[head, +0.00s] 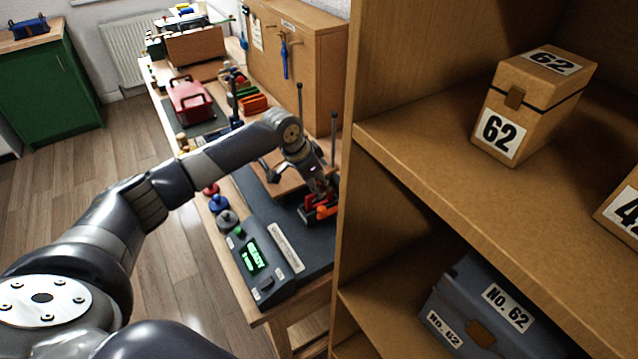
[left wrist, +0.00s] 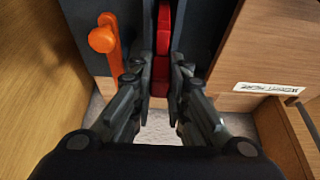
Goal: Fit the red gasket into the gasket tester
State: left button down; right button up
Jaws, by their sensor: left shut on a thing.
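The gasket tester (head: 281,275) is a dark grey unit at the near end of the bench, with a lit green display. My left gripper (head: 322,192) reaches down over its back right part. In the left wrist view the two fingers (left wrist: 162,72) stand on either side of the narrow red gasket (left wrist: 164,35), and the gripper is shut on it. The gasket lies along a dark part of the tester; how deep it sits cannot be told. An orange lever (left wrist: 106,42) is just left of the fingers. My right gripper is not in view.
A wooden shelf (head: 455,190) with boxes marked 62 (head: 512,108) stands close on the right and hides part of the bench. Upright dark rods (head: 300,105) rise near my left wrist. A red case (head: 190,101) stands further back. Floor at left is clear.

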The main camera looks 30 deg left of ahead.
pick_arm(q)
jog(key=shift+f, duration=1.1)
dwell(0.4)
jog(key=c, duration=1.5)
grip_release()
jog(key=shift+o, duration=0.5)
jog(key=shift+o, duration=0.8)
jog(key=shift+r, duration=0.15)
notch_tip(320, 180, up, 7)
jog(key=p, duration=0.7)
jog(key=shift+r+p, duration=0.2)
jog(key=shift+p, duration=0.1)
